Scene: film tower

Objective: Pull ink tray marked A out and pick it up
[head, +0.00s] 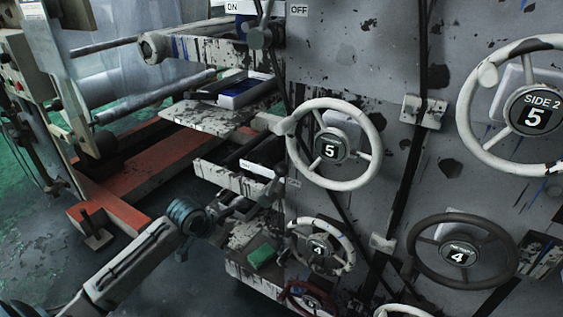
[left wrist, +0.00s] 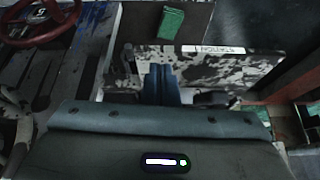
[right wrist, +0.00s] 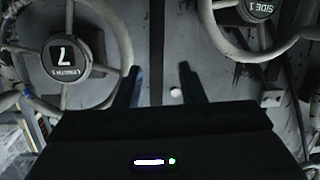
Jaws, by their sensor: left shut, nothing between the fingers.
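A white tray with blue inside (head: 248,92) rests on a paint-spattered shelf in the head view. I cannot read a letter A on it, so I cannot tell if it is the named ink tray. My left gripper (head: 234,207) is below that tray, close to the machine's lower ledges. In the left wrist view its fingers (left wrist: 161,72) are together and empty, beside a spattered panel with a station label (left wrist: 232,50). My right gripper (right wrist: 159,70) shows only in the right wrist view, with its fingers apart and nothing between them, facing handwheels and a grey panel.
A white handwheel marked 5 (head: 378,141) stands right of the tray's shelf. A smaller wheel marked 4 (head: 347,262) is lower. A green block (head: 262,257) lies on a low ledge, near my left gripper. An orange-red frame (head: 135,170) stands at left.

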